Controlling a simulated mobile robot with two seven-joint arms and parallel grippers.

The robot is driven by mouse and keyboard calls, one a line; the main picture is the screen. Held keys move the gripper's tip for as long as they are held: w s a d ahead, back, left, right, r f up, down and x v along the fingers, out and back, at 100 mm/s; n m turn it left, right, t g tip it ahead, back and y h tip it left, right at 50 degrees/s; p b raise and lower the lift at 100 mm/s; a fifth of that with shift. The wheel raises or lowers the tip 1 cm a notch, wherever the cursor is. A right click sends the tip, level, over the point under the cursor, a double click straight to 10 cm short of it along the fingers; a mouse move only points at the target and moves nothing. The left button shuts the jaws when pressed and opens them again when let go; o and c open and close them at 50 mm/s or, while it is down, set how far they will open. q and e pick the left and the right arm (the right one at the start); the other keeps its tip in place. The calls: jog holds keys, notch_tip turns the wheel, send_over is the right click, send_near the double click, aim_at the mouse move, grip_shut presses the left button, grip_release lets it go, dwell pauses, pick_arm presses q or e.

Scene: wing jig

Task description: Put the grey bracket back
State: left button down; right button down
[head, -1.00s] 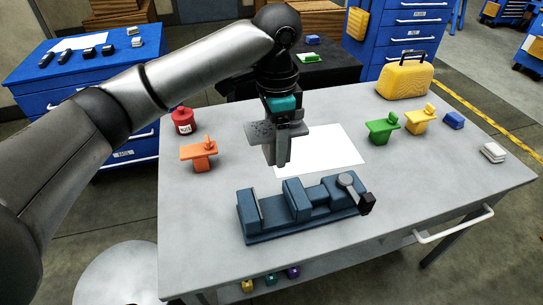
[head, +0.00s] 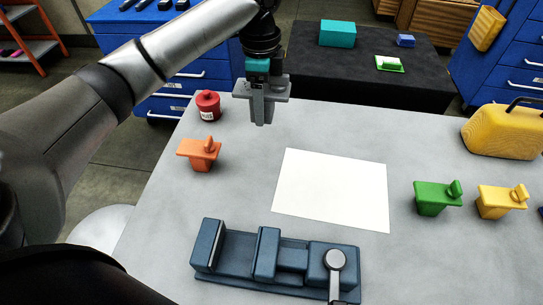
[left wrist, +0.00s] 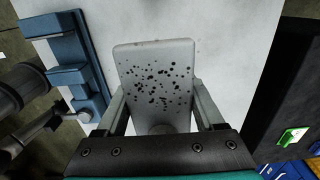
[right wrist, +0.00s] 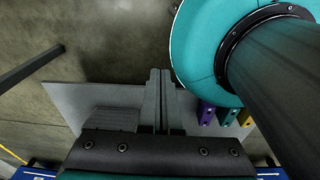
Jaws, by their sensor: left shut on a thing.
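The grey bracket (head: 282,88) is held in my left gripper (head: 262,115), above the back edge of the grey table, near the red tin. In the left wrist view its flat plate, with dark specks (left wrist: 155,75), lies between the two fingers, which are shut on it. The bracket's lower part is largely hidden by the fingers. My right gripper (right wrist: 159,85) shows only in the right wrist view. Its fingers are together and empty, low beside the table's lower shelf.
An orange bracket (head: 200,155) and a red tin (head: 208,106) stand at left. A blue vise-like fixture (head: 275,262) is in front. Green (head: 434,200) and yellow (head: 497,203) brackets and a yellow case (head: 500,132) stand at right. White paper (head: 335,188) lies bare mid-table.

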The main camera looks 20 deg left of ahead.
pick_arm(q)
jog(key=shift+w+a+f, duration=0.15)
jog(key=shift+w, duration=0.05)
jog(key=b, duration=0.4)
send_over(264, 169)
notch_tip(264, 169, down, 15)
jog(key=shift+r, duration=0.15)
jog(key=shift+f, duration=0.85)
jog(key=shift+f+b, duration=0.4)
jog(key=shift+f, duration=1.25)
jog(key=shift+f, duration=0.1)
grip_release()
jog(key=shift+f, duration=0.1)
notch_tip(264, 169, up, 12)
jog(key=p, duration=0.3)
jog(key=shift+r, duration=0.2)
